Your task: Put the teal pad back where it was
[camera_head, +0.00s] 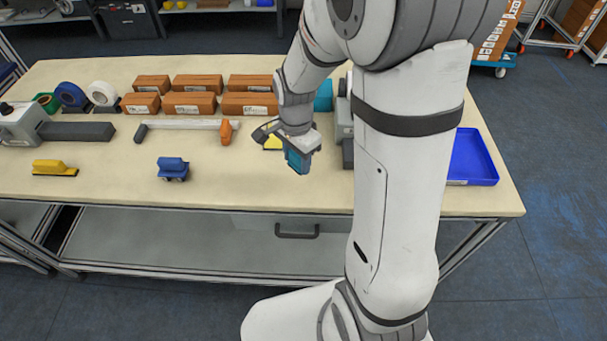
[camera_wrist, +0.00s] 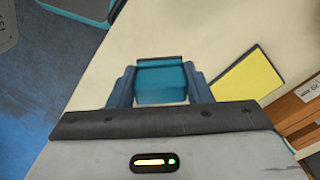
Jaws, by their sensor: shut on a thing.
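The teal pad (camera_wrist: 162,84) is a small block held between the two blue fingers of my gripper (camera_wrist: 160,74) in the wrist view. In the head view my gripper (camera_head: 298,158) points down over the middle of the table, with the teal pad's side (camera_head: 297,163) partly hidden by the fingers. The pad seems to be above the tabletop; the exact gap cannot be told. A second teal object (camera_head: 324,96) stands farther back, partly hidden by my arm.
A yellow pad (camera_head: 272,143) lies just behind my gripper; it also shows in the wrist view (camera_wrist: 248,77). Several brown boxes (camera_head: 188,104) stand at the back. The front middle is clear.

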